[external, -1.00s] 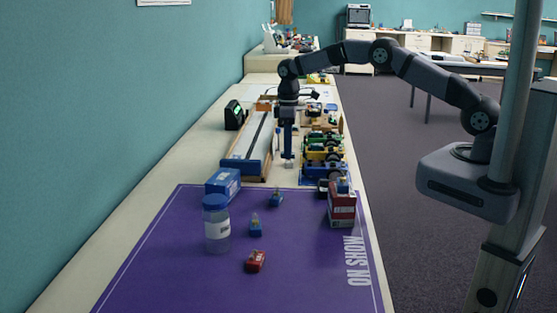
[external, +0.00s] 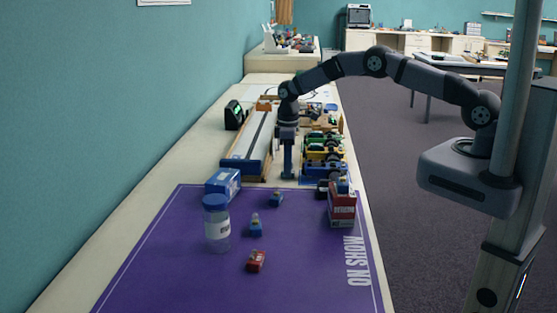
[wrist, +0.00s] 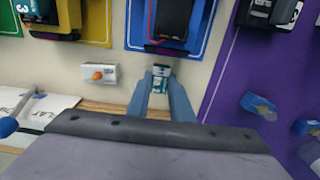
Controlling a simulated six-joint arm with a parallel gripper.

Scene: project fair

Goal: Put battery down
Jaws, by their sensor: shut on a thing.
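In the wrist view my gripper (wrist: 161,82) is shut on the battery (wrist: 160,72), a small teal and white piece held between the tips of the two blue fingers. The battery is over or on a bare cream strip of table; the view does not settle whether it touches. In the external view my gripper (external: 288,176) points straight down, low over the table between the long ramp and the row of toy cars. The battery cannot be made out there.
The ramp (external: 250,142) stands left of my gripper; cars on coloured mats (external: 322,155) stand right. A white switch box (wrist: 97,75) lies near my fingers. The purple mat (external: 180,255) in front holds a jar (external: 216,225), a red box (external: 342,206) and small toys.

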